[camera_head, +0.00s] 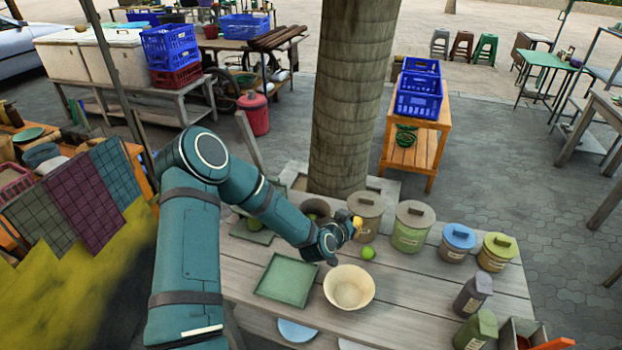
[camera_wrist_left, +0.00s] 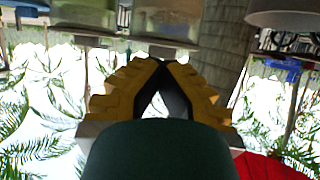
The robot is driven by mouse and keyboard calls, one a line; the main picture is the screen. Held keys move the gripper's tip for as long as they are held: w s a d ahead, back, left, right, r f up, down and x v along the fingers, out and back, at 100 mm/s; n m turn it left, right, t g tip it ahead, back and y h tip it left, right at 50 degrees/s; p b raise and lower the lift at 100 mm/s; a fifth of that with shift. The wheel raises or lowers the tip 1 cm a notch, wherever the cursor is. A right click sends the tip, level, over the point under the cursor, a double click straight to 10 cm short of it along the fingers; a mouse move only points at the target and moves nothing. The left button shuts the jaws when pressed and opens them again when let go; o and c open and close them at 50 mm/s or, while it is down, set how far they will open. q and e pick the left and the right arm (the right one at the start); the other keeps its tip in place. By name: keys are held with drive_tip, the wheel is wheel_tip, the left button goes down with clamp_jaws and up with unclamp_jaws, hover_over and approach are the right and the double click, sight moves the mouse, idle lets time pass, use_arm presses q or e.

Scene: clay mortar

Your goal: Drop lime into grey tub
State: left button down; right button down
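A green lime (camera_head: 368,252) lies on the grey plank table, between the cream bowl (camera_head: 349,287) and the row of lidded canisters. My left gripper (camera_head: 357,224) is just above and behind the lime, apart from it, in front of a grey-brown lidded canister (camera_head: 367,208). In the left wrist view its yellow-padded fingers (camera_wrist_left: 163,64) meet at the tips with nothing visible between them. The lime does not show in that view. I cannot tell for certain which container is the grey tub. My right gripper is not in view.
A green square tray (camera_head: 287,280) lies left of the bowl. Green (camera_head: 411,228), blue-lidded (camera_head: 457,243) and yellow-lidded (camera_head: 497,252) canisters stand to the right. Dark grey (camera_head: 472,296) and green (camera_head: 476,329) containers stand at the front right. A tree trunk (camera_head: 352,100) rises behind the table.

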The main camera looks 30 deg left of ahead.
use_arm(q)
drive_tip(key=w+a+r, duration=0.2)
drive_tip(key=w+a, duration=0.1)
drive_tip(key=a, duration=0.6)
drive_tip(key=w+a+r, duration=0.2)
drive_tip(key=w+a, duration=0.1)
drive_tip(key=a, duration=0.6)
drive_tip(key=shift+d+f+b, duration=0.2)
drive_tip(key=shift+f+b, duration=1.1)
drive_tip(key=shift+f, duration=1.5)
drive_tip(key=c, duration=1.7)
unclamp_jaws()
drive_tip(key=o, duration=0.4)
drive_tip(key=shift+c, duration=0.2)
drive_tip(key=v, duration=1.2)
drive_tip(key=shift+d, duration=0.2)
